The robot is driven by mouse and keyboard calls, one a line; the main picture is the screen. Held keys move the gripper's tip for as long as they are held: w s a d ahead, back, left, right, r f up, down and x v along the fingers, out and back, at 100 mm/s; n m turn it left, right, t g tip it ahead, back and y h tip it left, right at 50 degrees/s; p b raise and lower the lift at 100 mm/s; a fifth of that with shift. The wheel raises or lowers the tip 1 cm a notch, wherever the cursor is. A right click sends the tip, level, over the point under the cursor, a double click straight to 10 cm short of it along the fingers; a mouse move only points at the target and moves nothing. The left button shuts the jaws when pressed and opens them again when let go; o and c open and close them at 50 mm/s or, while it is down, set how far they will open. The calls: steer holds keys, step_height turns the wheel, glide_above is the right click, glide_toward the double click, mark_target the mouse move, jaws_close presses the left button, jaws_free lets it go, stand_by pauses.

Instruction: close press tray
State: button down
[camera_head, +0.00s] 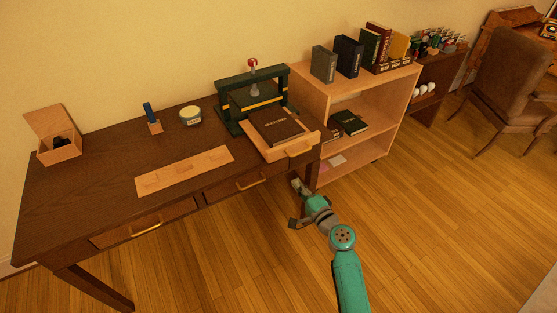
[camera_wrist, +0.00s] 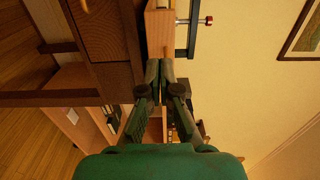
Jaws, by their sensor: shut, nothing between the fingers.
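The press (camera_head: 231,116) is a dark green frame with a red-topped screw, standing at the desk's right end. Its light wooden tray (camera_head: 281,154) is pulled out toward the front, with a brass-coloured handle (camera_head: 299,149) on its front. A dark brown book (camera_head: 275,127) lies on the tray. My gripper (camera_head: 296,186) is below and in front of the tray, near the desk's right front leg. In the wrist view the gripper (camera_wrist: 162,62) is shut and empty, its tips close to the tray's pale wood (camera_wrist: 158,33); I cannot tell whether they touch.
The desk (camera_head: 80,194) has two drawers (camera_head: 146,226) with handles, both looking shut. A wooden strip (camera_head: 184,171), a tin (camera_head: 191,116) and an open box (camera_head: 58,139) sit on it. A bookshelf (camera_head: 340,93) stands close at right. The floor in front (camera_head: 440,220) is clear.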

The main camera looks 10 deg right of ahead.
mark_target(275, 156)
steer(key=x, duration=1.2)
steer(key=shift+w+a, duration=0.15)
steer(key=shift+w, duration=0.25)
